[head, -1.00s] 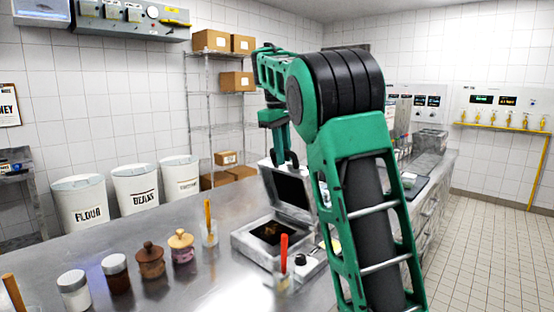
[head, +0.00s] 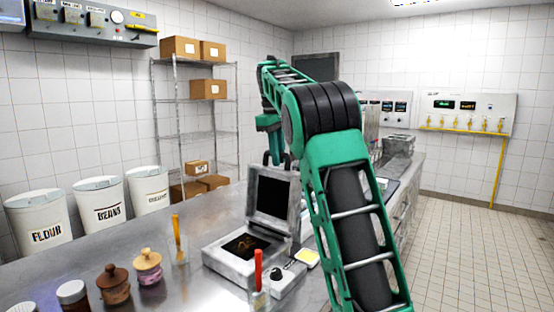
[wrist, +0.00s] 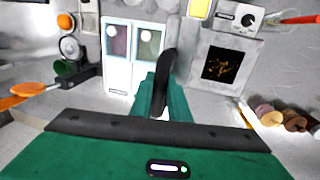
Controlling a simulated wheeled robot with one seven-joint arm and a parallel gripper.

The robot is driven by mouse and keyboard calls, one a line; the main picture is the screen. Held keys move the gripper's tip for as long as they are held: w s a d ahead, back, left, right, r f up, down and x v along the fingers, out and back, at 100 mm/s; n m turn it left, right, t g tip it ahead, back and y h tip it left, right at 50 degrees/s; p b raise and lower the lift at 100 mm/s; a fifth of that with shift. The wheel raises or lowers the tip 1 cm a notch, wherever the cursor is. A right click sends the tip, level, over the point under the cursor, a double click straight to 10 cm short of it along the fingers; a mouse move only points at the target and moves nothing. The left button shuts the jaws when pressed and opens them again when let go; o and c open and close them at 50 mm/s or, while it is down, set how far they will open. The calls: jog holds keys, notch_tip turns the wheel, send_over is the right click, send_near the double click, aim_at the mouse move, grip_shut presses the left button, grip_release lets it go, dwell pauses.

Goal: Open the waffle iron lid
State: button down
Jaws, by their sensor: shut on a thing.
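The waffle iron has a grey base (head: 214,257) with a dark plate on the worktop. Its lid (head: 251,195) is raised and stands steeply above the base, dark inner face showing. A brown patch lies on the lower plate. My gripper (head: 274,158) is shut on the lid at its top edge; my green arm hides part of the right side. In the wrist view the base (wrist: 190,72) lies at the right with its dark plate facing up. A black finger of my gripper (wrist: 162,85) shows in the middle; the grip on the lid is hidden there.
A knob unit (head: 284,280) and a yellow pad (head: 307,258) sit right of the base. A jar with a red-handled tool (head: 258,298) stands in front. A glass with an orange-handled tool (head: 178,250) and several lidded jars (head: 147,268) stand left.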

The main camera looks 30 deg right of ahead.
dwell(0.4)
jog(key=c, duration=1.7)
grip_release()
jog(key=shift+r, duration=0.1)
jog(key=r, duration=0.3)
jog(key=a+r, duration=0.1)
jog(key=r, duration=0.6)
jog(key=shift+s+a+r, duration=0.2)
jog(key=shift+a, duration=0.15)
